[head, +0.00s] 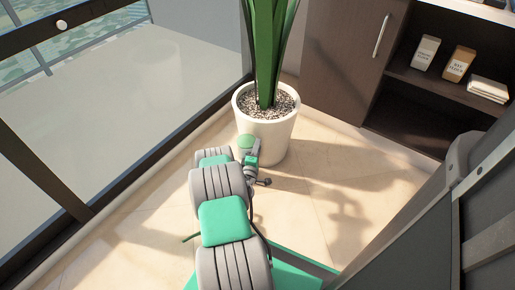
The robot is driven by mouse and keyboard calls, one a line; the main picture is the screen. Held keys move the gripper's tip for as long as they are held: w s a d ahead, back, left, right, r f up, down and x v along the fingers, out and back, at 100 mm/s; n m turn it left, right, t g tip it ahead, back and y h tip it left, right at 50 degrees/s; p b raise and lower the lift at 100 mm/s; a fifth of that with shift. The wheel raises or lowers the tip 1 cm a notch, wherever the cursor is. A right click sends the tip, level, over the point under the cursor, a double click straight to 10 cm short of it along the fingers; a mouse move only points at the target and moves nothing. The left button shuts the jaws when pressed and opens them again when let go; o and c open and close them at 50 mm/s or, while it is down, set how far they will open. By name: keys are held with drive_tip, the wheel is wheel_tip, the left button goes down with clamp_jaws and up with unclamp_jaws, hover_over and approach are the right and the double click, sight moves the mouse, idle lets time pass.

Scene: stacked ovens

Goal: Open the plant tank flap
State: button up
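A tall green plant (266,50) stands in a round white pot (270,135) filled with grey pebbles, upright on the floor. My arm reaches forward from the bottom of the picture toward the pot. My gripper (264,181) is small in the picture, at the arm's far end, low in front of the pot. I cannot tell whether it touches the pot. Its fingers are too small and partly hidden to show whether they are open or shut.
A dark-framed glass panel (130,90) runs along the left. A dark grey structure with metal bars (490,240) fills the lower right. The tiled floor (345,200) between is clear.

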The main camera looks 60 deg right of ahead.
drive_tip(key=shift+c, duration=0.2)
clamp_jaws()
idle(1.1)
